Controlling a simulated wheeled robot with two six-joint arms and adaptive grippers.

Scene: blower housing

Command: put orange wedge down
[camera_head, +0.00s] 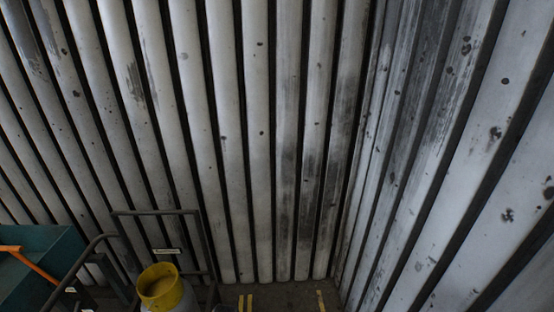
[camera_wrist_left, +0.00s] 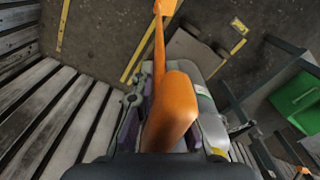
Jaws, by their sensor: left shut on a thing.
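The orange wedge (camera_wrist_left: 173,105) fills the middle of the left wrist view, its thick end close to the camera. A thin orange handle-like part runs from it toward the top edge. My left gripper (camera_wrist_left: 167,135) is shut on the wedge, which hides much of the fingers. The wedge is above the floor; I cannot tell whether it touches anything below. Neither gripper shows in the head view, and my right gripper is in no view.
In the head view, ribbed metal walls (camera_head: 230,130) meet in a corner. A yellow-topped cylinder (camera_head: 162,287) stands by a dark rail frame (camera_head: 205,240); a teal box (camera_head: 45,250) is at left. The left wrist view shows slatted boards (camera_wrist_left: 60,115) and a green bin (camera_wrist_left: 298,100).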

